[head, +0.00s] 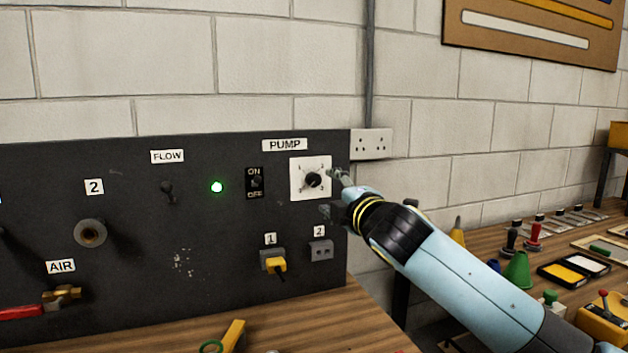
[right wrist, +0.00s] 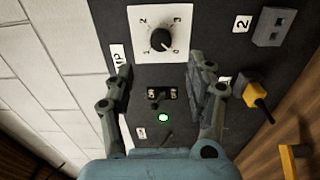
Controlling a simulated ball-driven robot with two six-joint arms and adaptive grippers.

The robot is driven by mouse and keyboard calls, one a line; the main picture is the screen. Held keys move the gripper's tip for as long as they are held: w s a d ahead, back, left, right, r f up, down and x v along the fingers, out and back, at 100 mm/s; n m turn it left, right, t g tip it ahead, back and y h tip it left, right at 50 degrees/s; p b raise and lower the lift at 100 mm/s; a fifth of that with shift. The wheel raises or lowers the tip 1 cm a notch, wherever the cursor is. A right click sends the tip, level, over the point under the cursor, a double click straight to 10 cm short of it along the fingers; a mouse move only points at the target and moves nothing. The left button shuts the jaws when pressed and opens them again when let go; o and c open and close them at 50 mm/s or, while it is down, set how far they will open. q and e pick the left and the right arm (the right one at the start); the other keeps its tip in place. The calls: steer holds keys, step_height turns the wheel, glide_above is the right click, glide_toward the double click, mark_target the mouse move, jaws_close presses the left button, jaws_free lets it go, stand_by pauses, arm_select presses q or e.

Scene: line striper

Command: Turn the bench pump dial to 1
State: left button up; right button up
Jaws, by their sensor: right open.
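The pump dial is a black round knob (head: 313,180) on a white square plate with numbers, under the PUMP label (head: 285,145) on the dark panel. It also shows in the right wrist view (right wrist: 160,39), where I read 1, 2 and 3 around it. I cannot tell for sure where its pointer aims. My right gripper (head: 332,193) is open and empty, close to the plate's right side in the head view. In the right wrist view its two fingers stand wide apart, with the dial beyond their tips. My left gripper is not in view.
An ON/OFF switch (head: 254,183), a lit green lamp (head: 217,187) and a flow toggle (head: 168,190) are left of the dial. Below are socket 1 with a yellow plug (head: 275,265) and empty socket 2 (head: 321,250). A wall socket (head: 371,143) is at right.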

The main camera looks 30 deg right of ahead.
mark_target(315, 181)
steer(key=p+x, duration=0.1)
steer(key=x, duration=0.4)
steer(key=shift+w+d, duration=0.1)
steer(key=shift+w, duration=0.25)
steer(key=x, duration=0.3)
steer(key=shift+w+f, duration=0.1)
steer(key=shift+w, duration=0.25)
steer(key=shift+s, duration=0.1)
steer(key=c, duration=0.4)
jaws_close()
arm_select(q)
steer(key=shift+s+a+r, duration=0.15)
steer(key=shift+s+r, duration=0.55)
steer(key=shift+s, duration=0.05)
